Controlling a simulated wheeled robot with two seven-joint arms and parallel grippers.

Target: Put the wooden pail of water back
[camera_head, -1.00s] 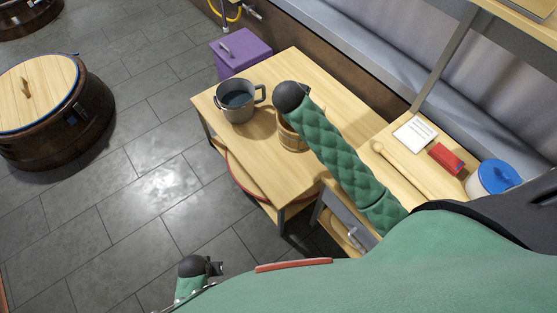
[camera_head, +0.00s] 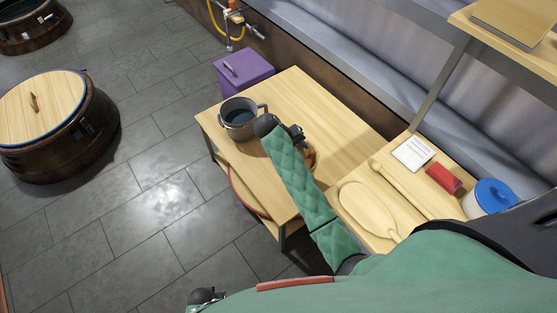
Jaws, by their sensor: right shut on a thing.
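The wooden pail (camera_head: 311,156) is at the right part of the wooden table, mostly hidden behind my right arm; only a piece of its side and rim shows. Its water is not visible. My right gripper (camera_head: 298,134) is at the pail's upper edge and shut on it. I cannot tell whether the pail rests on the table top (camera_head: 310,105) or is lifted a little. My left gripper (camera_head: 208,296) shows only as a dark piece at the bottom edge; its fingers cannot be made out.
A grey pot of water (camera_head: 240,118) stands left of my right wrist. A purple box (camera_head: 244,70) is behind the table. The right-hand counter holds a wooden paddle (camera_head: 367,208), a card (camera_head: 412,153), a red item (camera_head: 443,178) and a blue-lidded jar (camera_head: 492,196). The table's back is clear.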

